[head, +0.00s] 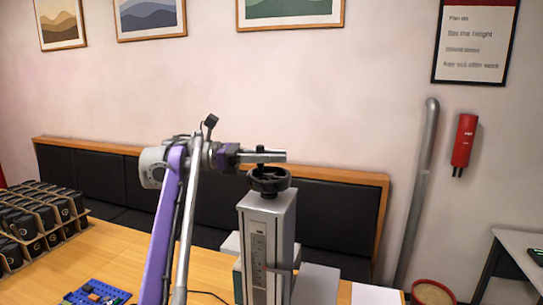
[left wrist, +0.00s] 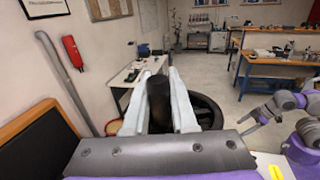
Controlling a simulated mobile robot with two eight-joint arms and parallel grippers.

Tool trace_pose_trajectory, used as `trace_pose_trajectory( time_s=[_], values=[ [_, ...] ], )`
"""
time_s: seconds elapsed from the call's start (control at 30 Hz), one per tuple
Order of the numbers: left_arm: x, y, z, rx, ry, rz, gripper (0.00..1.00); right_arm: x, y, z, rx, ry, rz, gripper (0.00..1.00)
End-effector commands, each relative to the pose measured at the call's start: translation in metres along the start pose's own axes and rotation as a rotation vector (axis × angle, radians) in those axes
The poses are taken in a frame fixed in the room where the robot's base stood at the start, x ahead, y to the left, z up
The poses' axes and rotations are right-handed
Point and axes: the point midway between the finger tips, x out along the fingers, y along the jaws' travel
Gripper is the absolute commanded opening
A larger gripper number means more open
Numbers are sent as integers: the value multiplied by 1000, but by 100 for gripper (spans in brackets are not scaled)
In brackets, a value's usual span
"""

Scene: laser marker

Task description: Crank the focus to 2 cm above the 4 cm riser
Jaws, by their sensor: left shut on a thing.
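The laser marker's grey column (head: 268,235) stands upright on the table, with a scale strip (head: 258,262) on its front face that is too small to read. A black handwheel (head: 270,183) sits on top of the column. My left gripper (head: 272,157) is level just above the wheel. In the left wrist view its two pale fingers are shut on a dark upright crank handle (left wrist: 159,105), with the wheel's rim (left wrist: 212,112) to the right. The 4 cm riser cannot be made out.
Brown trays with black items (head: 40,215) stand at the left of the wooden table (head: 115,255). A blue board (head: 95,293) lies near the front. A black padded bench (head: 345,225) runs behind. A grey side table (head: 515,262) stands at the right.

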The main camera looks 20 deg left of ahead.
Motion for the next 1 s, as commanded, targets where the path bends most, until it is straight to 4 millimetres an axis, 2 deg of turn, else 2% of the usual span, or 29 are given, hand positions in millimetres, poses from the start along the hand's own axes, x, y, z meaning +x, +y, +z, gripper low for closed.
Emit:
trace_pose_trajectory(
  time_s=[0.4, 0.93, 0.97, 1.0],
  values=[
    [3, -1, 1, 2, -3, -109, 0, 0, 0, 0, 0, 1, 0, 95],
    [3, -2, 2, 2, -2, -122, 0, 0, 0, 0, 0, 0, 0, 95],
    [3, -2, 2, 2, -2, -122, 29, 0, 0, 0, 0, 0, 0, 95],
    [3, -2, 2, 2, -2, -121, 36, 0, 0, 0, 0, 0, 0, 95]
  ],
)
